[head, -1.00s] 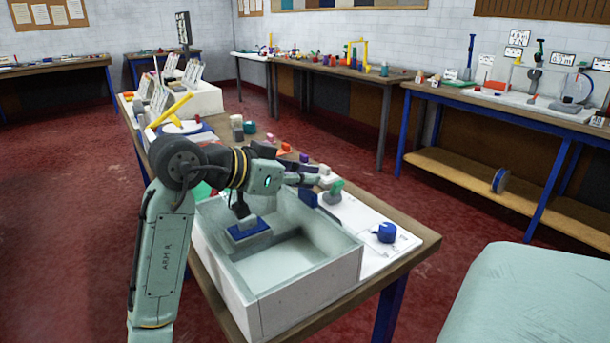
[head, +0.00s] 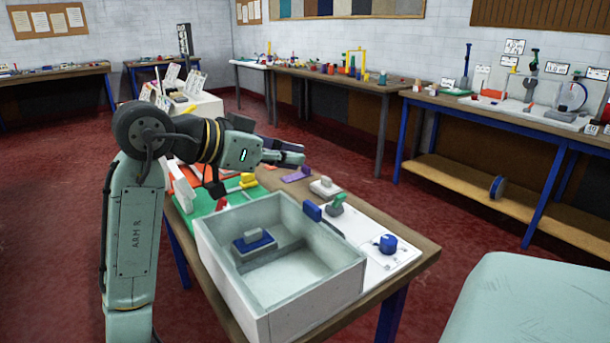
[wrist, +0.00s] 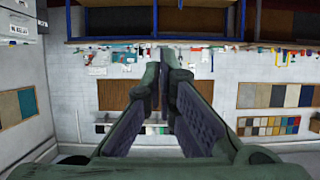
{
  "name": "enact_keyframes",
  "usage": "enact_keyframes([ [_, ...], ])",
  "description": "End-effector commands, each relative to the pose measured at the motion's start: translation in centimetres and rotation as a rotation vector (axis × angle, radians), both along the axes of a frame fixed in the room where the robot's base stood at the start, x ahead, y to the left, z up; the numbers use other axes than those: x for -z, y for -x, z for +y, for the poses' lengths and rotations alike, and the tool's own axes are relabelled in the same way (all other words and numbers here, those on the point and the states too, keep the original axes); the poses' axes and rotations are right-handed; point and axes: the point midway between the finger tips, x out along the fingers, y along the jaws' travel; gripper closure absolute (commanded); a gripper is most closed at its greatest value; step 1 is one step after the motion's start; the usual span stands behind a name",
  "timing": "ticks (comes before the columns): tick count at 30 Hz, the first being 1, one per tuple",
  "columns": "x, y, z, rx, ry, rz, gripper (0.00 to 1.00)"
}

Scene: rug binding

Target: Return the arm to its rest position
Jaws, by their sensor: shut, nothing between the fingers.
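My arm (head: 133,215) stands at the left of the table in the head view, bent at its elbow, with its forearm reaching right. My gripper (head: 300,158) is raised above the table behind the white box, pointing right. Its fingers are together and hold nothing. In the wrist view the fingertips (wrist: 165,58) meet, and the room appears upside down behind them, with no object between them.
An open white box (head: 310,285) on the table (head: 425,245) holds a grey and blue block (head: 255,243). A pale green surface (head: 540,300) is at the lower right.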

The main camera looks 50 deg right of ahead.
Motion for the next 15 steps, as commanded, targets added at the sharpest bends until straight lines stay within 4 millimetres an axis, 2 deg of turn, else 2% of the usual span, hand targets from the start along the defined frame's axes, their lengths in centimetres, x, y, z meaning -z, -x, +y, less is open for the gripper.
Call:
enact_keyframes([
  [6,-2.0,-0.6,2.0,-0.001,0.000,-0.001,1.00],
  [15,-2.5,-0.6,2.4,0.000,0.001,0.000,1.00],
])
